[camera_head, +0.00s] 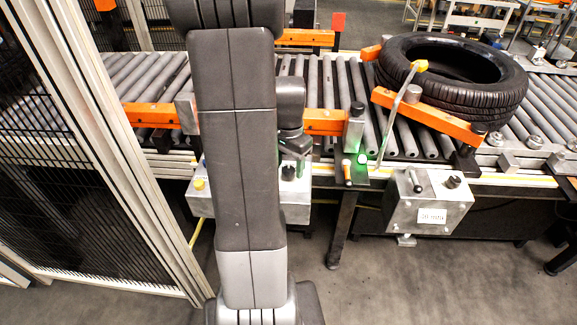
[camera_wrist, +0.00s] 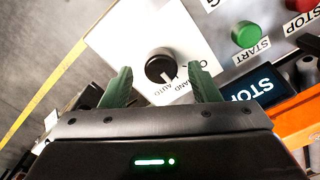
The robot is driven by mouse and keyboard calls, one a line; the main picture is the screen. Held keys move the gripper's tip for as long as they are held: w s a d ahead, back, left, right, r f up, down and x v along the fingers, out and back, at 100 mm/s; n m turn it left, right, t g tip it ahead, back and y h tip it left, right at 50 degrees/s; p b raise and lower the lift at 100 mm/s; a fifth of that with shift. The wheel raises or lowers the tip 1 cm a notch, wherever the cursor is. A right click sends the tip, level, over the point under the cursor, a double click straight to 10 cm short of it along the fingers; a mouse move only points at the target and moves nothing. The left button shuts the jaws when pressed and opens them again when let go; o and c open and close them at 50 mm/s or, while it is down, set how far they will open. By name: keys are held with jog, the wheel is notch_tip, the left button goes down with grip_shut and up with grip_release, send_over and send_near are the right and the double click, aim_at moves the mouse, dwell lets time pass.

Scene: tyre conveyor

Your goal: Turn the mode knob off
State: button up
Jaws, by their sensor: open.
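The mode knob (camera_wrist: 161,66) is round and black with a white pointer mark, on a white panel (camera_wrist: 146,30). In the head view my gripper (camera_head: 292,147) is above a dark knob (camera_head: 289,173) on a grey control box (camera_head: 296,207), partly hidden by my arm.
A green START button (camera_wrist: 245,34), a red STOP button (camera_wrist: 301,4) and a lit STOP display (camera_wrist: 246,92) are right of the knob. The roller conveyor (camera_head: 340,85) carries a tyre (camera_head: 455,110) behind orange bars. A second control box (camera_head: 430,207) hangs to the right; a fence post (camera_head: 105,140) stands left.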

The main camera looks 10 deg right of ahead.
jog(key=shift+f, duration=0.75)
jog(key=c, duration=1)
jog(key=shift+n, duration=0.4)
jog(key=n, duration=0.3)
jog(key=shift+w+n+b, duration=0.1)
jog(key=shift+n+b, duration=0.2)
jog(key=shift+b, duration=0.1)
jog(key=shift+n, duration=2.3)
jog(key=o, duration=1)
